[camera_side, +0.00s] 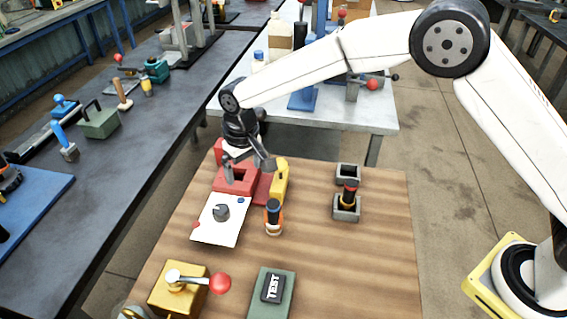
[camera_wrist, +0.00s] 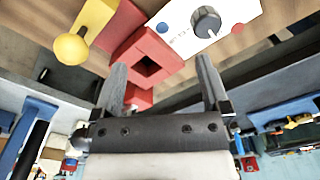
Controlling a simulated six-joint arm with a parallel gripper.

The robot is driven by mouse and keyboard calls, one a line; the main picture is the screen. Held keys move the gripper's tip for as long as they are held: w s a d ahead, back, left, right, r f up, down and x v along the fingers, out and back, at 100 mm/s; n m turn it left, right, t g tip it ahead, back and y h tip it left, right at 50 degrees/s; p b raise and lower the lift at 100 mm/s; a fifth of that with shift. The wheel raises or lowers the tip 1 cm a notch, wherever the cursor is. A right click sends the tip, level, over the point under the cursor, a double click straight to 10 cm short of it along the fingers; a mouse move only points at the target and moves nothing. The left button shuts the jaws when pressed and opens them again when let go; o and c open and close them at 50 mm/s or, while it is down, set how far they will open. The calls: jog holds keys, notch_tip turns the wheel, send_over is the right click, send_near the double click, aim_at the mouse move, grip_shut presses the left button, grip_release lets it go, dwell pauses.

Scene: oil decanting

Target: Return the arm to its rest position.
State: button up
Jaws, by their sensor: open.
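My gripper (camera_side: 247,170) is at the far left part of the wooden table (camera_side: 390,265), over a red block with a square opening (camera_side: 234,181). In the wrist view my gripper (camera_wrist: 162,66) has its two fingers spread wide with nothing between them. The red block (camera_wrist: 146,58) shows just beyond the fingers, its square opening empty. The side view does not clearly show whether a fingertip touches the block. My arm reaches across the table from the right.
A yellow handle (camera_side: 280,181) stands close right of my gripper. Nearby are a white panel with a knob (camera_side: 221,220), a dark-capped bottle (camera_side: 273,218), grey holders (camera_side: 347,173), a yellow lever box (camera_side: 178,293) and a green TEST box (camera_side: 272,292). The table's right side is clear.

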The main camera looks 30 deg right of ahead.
jog(key=s+d+r+m+t, duration=0.1)
jog(key=s+d+r, duration=0.1)
jog(key=s+d, duration=0.45)
jog(key=s+d+r, duration=0.1)
jog(key=s+d, duration=0.2)
jog(key=d, duration=0.6)
jog(key=s+d+m+t, duration=0.1)
jog(key=s+d, duration=0.7)
jog(key=s, duration=0.5)
jog(key=shift+s+d+f, duration=0.15)
jog(key=shift+d+f, duration=0.05)
jog(key=shift+f, duration=0.05)
